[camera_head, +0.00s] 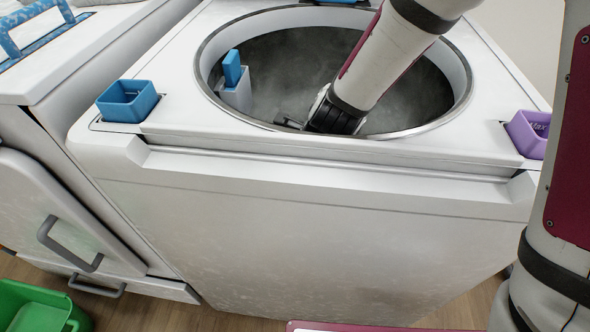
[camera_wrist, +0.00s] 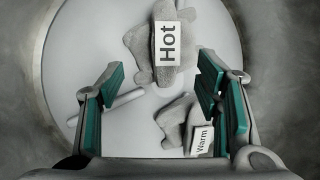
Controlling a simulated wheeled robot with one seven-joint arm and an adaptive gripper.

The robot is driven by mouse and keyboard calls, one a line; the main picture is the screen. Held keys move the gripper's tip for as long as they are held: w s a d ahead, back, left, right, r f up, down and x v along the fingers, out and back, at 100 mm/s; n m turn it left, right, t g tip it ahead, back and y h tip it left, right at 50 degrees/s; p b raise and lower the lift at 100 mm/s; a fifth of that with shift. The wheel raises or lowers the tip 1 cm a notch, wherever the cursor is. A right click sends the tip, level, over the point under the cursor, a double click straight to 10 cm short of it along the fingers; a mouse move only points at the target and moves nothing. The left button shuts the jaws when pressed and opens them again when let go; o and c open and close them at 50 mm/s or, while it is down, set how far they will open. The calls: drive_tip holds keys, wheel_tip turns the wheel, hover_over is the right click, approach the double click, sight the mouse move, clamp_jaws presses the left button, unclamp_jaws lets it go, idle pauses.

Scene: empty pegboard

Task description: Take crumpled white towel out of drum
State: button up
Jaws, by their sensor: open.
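The drum (camera_head: 270,21) is the round, metal-rimmed opening in the top of the white machine. My arm reaches down into it, and my gripper (camera_wrist: 161,76) is open inside. In the wrist view, the drum's pale round floor (camera_wrist: 95,35) lies below the fingers. A crumpled greyish-white cloth (camera_wrist: 140,45) lies there ahead of the fingers, partly covered by a "Hot" label. A second crumpled cloth (camera_wrist: 172,118) lies nearer, between the fingers in the picture, with a "Warm" label beside it. I cannot tell which is the towel. Nothing is held. The head view hides the drum floor.
A white rod-like piece (camera_wrist: 120,101) lies on the drum floor. A blue-topped dispenser (camera_head: 234,75) stands inside the drum's left rim. A blue cup (camera_head: 128,102) and a purple cup (camera_head: 530,134) sit at the top's corners. A green bin (camera_head: 40,305) stands at lower left.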

drive_tip(key=shift+w+b+x, duration=0.15)
drive_tip(key=shift+b+x, duration=0.75)
drive_tip(key=shift+x, duration=1.7)
drive_tip(key=shift+w+b+x, duration=0.2)
drive_tip(key=shift+b+x, duration=0.7)
drive_tip(key=shift+x, duration=1.7)
drive_tip(key=shift+f+b, duration=0.1)
drive_tip(key=shift+b, duration=0.2)
drive_tip(key=shift+c, duration=0.5)
clamp_jaws()
